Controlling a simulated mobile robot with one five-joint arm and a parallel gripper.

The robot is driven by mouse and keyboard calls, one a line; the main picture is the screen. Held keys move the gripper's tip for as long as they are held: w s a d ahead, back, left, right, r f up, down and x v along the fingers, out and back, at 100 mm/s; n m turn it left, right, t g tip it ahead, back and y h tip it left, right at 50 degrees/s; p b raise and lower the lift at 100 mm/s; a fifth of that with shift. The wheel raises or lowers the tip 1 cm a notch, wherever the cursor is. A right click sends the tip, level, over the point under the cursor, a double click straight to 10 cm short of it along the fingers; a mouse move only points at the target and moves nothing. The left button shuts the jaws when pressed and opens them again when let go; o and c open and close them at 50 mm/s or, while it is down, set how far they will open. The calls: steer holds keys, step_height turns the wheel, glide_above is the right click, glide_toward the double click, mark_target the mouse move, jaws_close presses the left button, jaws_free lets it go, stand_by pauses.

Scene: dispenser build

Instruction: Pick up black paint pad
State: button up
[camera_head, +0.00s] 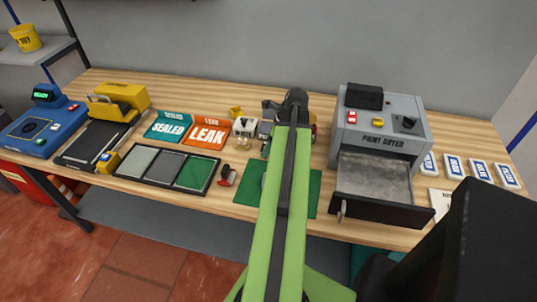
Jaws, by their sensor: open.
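No object in view is clearly marked as the black paint pad. A black block (365,96) sits on top of the grey paint curer (385,122), and I cannot tell if it is a pad. A small red and black item (227,178) lies right of a black three-panel tray (128,178) with light grey, dark grey and green panels. My green arm reaches over the middle of the bench. My gripper (272,112) is open at its far end, left of the curer. Its fingertips are mostly hidden, as is whatever lies behind the arm.
On the wooden bench (240,88) stand a blue device (40,130), a yellow and black machine (100,130), a SEALED panel (168,127) and a LEAK panel (208,133). A green mat (247,184) lies under the arm. The curer's tray (375,178) sticks out in front. Several labelled cards (480,172) lie right.

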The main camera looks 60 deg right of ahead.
steer(key=shift+r, duration=0.1)
steer(key=shift+c, duration=0.3)
jaws_close()
